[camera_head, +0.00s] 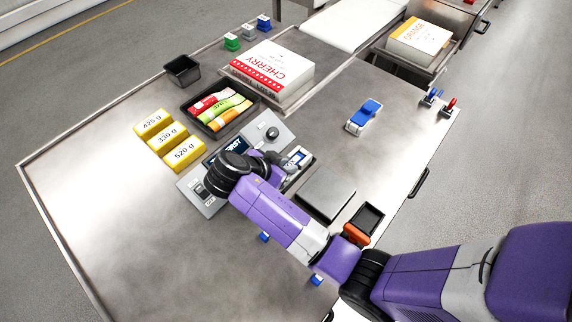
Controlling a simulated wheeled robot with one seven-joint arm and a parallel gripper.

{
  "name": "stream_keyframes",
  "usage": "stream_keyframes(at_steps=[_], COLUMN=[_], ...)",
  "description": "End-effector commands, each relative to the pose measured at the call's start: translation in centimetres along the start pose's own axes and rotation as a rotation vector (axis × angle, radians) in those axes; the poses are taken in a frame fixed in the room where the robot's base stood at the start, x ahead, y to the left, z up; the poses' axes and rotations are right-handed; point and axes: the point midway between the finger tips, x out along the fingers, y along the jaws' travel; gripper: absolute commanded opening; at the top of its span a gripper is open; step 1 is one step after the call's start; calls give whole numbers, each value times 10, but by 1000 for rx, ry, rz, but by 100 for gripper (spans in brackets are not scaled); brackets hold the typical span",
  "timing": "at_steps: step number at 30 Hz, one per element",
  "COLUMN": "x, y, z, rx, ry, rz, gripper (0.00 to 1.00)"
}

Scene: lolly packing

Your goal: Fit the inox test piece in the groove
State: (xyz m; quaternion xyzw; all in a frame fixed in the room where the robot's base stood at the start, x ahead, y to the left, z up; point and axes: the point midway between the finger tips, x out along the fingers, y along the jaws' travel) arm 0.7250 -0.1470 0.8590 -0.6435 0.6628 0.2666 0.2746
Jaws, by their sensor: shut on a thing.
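My purple arm reaches over a grey control panel (205,200), and my gripper (288,162) is low at the panel's right end. It is shut on a small piece that the gripper and wrist mostly hide; I cannot read which test piece it is. A small white and blue part (299,156) shows right by the fingertips, in or over a dark recess (298,175). I cannot tell whether it is the held piece or part of the fixture.
A flat grey plate (326,193) and a small dark tray (369,217) lie right of the gripper. Yellow weight blocks (168,136), a tray of wrappers (250,111) and a cherry box (270,72) stand behind. A blue-topped device (364,115) is at right. The left table is clear.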

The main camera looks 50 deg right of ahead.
Motion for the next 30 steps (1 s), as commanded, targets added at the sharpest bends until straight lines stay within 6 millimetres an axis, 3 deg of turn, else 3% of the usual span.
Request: stream_keyframes(at_steps=[4, 5, 7, 8, 20, 26, 30], x=[4, 3, 3, 3, -5, -41, -77], y=[0, 0, 0, 0, 0, -2, -1], z=[4, 3, 3, 3, -5, -1, -5], rx=[0, 0, -1, -1, 0, 0, -2], ry=[0, 0, 0, 0, 0, 0, -1], rz=[0, 0, 0, 1, 0, -6, -5], gripper=[0, 27, 41, 43, 43, 43, 43])
